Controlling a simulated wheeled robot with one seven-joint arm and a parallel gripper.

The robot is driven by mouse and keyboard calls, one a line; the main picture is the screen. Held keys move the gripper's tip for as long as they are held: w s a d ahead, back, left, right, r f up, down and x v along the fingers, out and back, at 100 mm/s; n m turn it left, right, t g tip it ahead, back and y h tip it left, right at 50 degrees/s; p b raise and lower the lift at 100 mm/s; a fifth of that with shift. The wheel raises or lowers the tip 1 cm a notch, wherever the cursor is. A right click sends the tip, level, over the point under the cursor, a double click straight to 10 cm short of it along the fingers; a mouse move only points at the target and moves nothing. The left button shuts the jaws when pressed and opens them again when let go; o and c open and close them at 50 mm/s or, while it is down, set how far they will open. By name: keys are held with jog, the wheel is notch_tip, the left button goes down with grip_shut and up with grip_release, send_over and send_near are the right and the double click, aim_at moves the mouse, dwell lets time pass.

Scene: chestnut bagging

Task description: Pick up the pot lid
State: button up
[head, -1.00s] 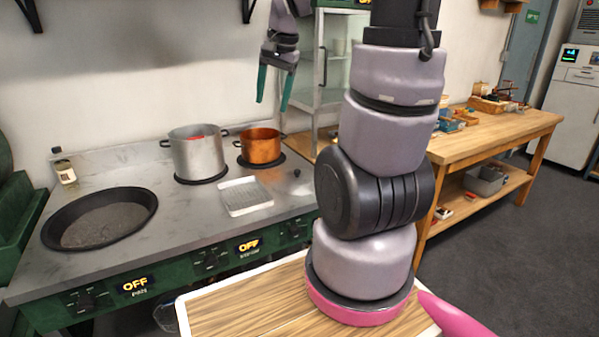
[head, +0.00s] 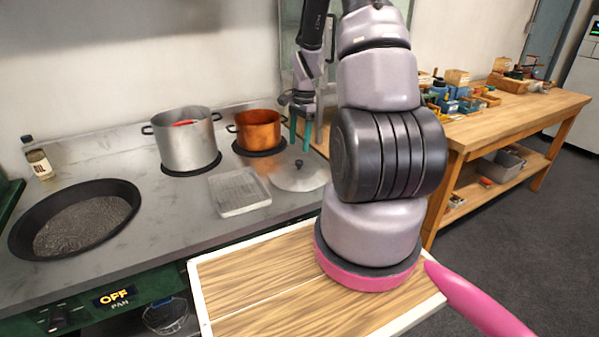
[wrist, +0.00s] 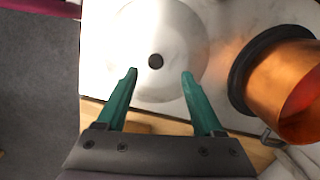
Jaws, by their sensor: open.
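The pot lid (head: 298,175) is a round, shiny metal disc with a dark knob, lying flat on the counter to the right of the white tray. In the wrist view the lid (wrist: 178,35) shows its dark knob (wrist: 155,61) just beyond and between the fingertips. My gripper (head: 301,135) has green fingers and hangs above the lid's far side in the head view. In the wrist view my gripper (wrist: 160,75) is open and empty, with a finger on each side of the knob's line. The knob is not held.
A copper pot (head: 259,132) stands close by on a dark burner, right of the fingers in the wrist view. A steel pot (head: 186,140), a white ridged tray (head: 238,191) and an oil bottle (head: 38,160) stand on the counter. A wide black pan (head: 75,219) sits at left.

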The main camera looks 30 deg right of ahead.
aim_at(299, 161)
jog(key=shift+s+a+f, duration=0.1)
jog(key=shift+s+f, duration=0.1)
jog(key=shift+f, duration=1.35)
jog(key=shift+s+a+f, duration=0.1)
jog(key=shift+s+f, duration=0.05)
jog(key=shift+f, duration=1.35)
grip_shut()
